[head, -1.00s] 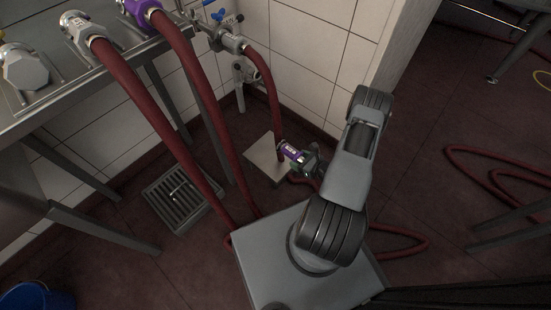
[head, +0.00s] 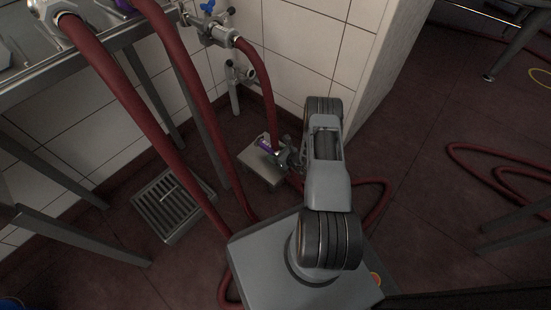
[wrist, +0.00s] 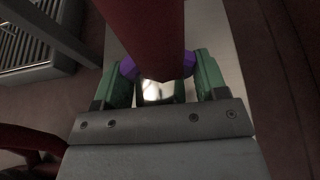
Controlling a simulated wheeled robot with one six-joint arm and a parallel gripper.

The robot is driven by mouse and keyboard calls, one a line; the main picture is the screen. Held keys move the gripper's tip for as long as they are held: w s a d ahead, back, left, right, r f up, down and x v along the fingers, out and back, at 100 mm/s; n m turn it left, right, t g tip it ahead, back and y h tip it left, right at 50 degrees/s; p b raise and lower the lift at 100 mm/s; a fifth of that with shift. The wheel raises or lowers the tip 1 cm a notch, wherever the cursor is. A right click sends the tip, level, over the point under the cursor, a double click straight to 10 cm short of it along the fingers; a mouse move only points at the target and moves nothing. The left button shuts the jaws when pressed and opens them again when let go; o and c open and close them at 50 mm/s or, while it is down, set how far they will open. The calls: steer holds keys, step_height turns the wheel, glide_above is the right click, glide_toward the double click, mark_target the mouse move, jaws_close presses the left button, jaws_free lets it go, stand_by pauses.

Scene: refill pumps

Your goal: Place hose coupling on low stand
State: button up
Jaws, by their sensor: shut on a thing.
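The hose coupling, with a purple band (head: 265,147), is in my gripper (head: 280,157) at the low stand in the head view. The coupling's purple sides also show in the wrist view (wrist: 187,64), between the green fingers of my gripper (wrist: 158,80), which is shut on it. A dark red hose (wrist: 148,35) runs from the coupling up across the wrist view. The low stand (head: 262,178) is a pale, flat-topped block on the floor near the tiled wall. The coupling is over or on its top; I cannot tell whether they touch.
A floor drain grate (head: 174,205) lies left of the stand. Red hoses (head: 185,90) hang from the steel table (head: 95,62) at the left. A valve (head: 212,30) is on the wall. Another red hose (head: 500,175) lies coiled on the floor at the right.

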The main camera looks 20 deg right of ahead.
steer(key=shift+w+f+b, duration=0.2)
steer(key=shift+f+b, duration=0.55)
steer(key=shift+f, duration=1)
steer(key=shift+f, duration=0.1)
steer(key=o, duration=1.2)
